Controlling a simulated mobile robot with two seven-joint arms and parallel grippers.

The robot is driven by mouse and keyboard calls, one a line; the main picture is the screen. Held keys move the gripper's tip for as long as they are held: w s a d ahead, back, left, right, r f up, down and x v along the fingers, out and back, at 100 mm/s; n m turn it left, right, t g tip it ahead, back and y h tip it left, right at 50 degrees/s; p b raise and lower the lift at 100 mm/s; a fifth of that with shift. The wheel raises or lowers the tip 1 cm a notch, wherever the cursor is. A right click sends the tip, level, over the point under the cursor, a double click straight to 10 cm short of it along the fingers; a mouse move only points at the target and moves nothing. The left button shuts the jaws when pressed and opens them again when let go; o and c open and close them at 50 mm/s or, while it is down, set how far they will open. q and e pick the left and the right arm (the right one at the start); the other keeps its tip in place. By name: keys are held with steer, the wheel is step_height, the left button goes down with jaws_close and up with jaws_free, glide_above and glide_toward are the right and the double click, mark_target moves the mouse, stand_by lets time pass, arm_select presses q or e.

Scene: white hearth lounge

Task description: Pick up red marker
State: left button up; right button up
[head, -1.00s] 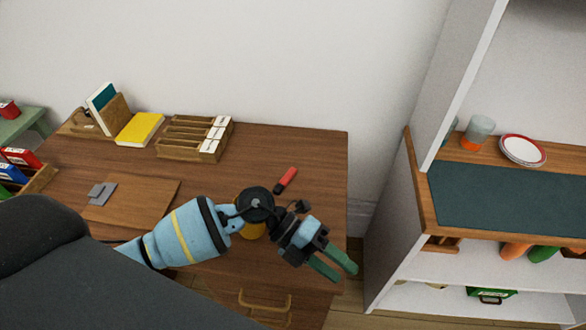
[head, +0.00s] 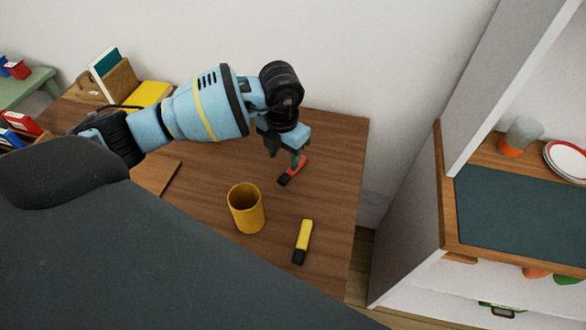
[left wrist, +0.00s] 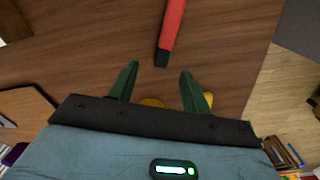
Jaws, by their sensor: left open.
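The red marker (head: 299,167) lies on the brown wooden desk, its black end toward the lower left in the head view; the arm partly covers its far part. In the left wrist view the red marker (left wrist: 172,25) lies ahead of the fingers, its black end close to the gap between the tips. My left gripper (head: 286,157) points down over the marker. Its green fingers (left wrist: 158,75) are apart in the left wrist view, with nothing gripped between them. Contact with the desk cannot be told. My right gripper is not in view.
A yellow cup (head: 246,213) and a yellow marker (head: 303,241) with a black end are near the red one. A yellow book (head: 149,94) and a wooden book holder (head: 117,82) stand at the back left. A white shelf unit (head: 412,205) is to the right.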

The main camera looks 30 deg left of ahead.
mark_target(287, 174)
arm_select(q)
steer(key=shift+w+d+f, duration=0.1)
steer(key=shift+d+f, duration=0.05)
steer(key=shift+f, duration=1.5)
steer(key=shift+w+d+f, duration=0.1)
steer(key=shift+d+f, duration=0.05)
steer(key=shift+f, duration=1.45)
jaws_close()
steer(key=shift+r, duration=0.15)
